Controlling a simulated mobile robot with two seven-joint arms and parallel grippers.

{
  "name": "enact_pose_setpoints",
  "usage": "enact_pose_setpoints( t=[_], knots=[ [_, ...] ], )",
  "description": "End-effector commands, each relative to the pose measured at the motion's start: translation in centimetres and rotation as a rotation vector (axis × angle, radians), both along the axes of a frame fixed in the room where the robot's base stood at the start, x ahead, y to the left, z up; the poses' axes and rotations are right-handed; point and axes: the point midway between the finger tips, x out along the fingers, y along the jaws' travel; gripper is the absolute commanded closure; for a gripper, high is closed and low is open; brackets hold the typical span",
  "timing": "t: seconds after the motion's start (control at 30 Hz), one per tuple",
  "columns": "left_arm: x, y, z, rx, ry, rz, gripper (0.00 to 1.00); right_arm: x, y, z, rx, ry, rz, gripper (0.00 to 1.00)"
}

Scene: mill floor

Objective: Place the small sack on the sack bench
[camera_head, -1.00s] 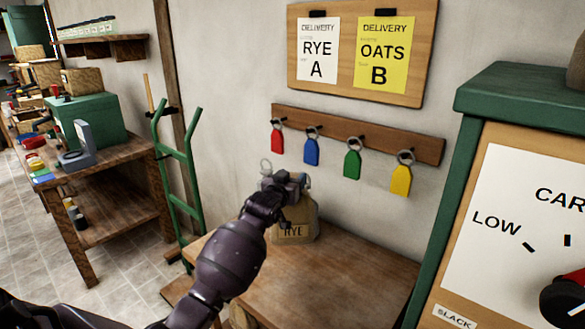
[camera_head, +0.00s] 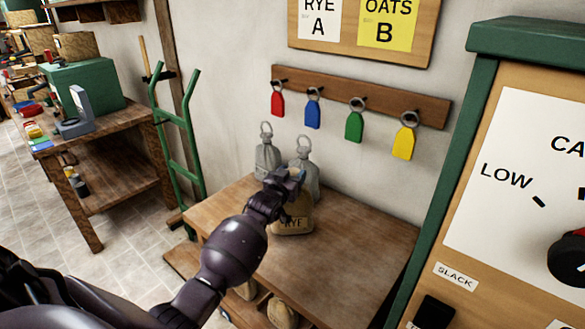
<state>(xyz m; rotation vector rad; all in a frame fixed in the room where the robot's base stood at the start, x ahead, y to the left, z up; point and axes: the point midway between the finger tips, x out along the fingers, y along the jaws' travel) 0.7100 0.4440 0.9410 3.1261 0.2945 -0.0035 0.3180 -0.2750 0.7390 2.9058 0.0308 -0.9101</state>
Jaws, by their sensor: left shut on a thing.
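The small sack (camera_head: 293,222) is tan and labelled RYE. It is upright at the sack bench (camera_head: 345,245), a wooden bench against the wall. My left gripper (camera_head: 284,180) is shut on the sack's top from above and hides part of it. I cannot tell whether the sack's base touches the bench top. My right gripper is not in view.
Two grey ringed objects (camera_head: 267,157) stand right behind the sack. Coloured tags (camera_head: 354,126) hang on a rail above. A green cabinet (camera_head: 530,35) bounds the right side. A green hand truck (camera_head: 180,130) stands left. The bench's front right is clear.

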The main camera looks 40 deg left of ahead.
Motion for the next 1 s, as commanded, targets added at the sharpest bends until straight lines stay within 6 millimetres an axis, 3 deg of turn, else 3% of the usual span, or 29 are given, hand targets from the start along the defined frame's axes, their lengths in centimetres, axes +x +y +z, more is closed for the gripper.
enact_pose_setpoints(
  t=[0.47,0.5,0.6,0.67,1.0],
  knots=[
    [0.10,0.01,-0.52,0.003,-0.011,-0.001,1.00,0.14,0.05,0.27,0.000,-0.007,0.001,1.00],
    [-0.01,0.02,-0.94,0.001,-0.002,0.000,0.43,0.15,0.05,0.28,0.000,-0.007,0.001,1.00],
    [0.00,0.02,-0.90,0.000,-0.002,0.000,0.28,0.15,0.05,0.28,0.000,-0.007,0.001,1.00],
    [-0.01,0.02,-0.92,0.000,-0.002,0.000,0.21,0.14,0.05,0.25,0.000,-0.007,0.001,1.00],
    [-0.14,0.00,-0.72,0.000,-0.001,0.000,0.21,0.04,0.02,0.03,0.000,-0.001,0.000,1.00]
  ],
)
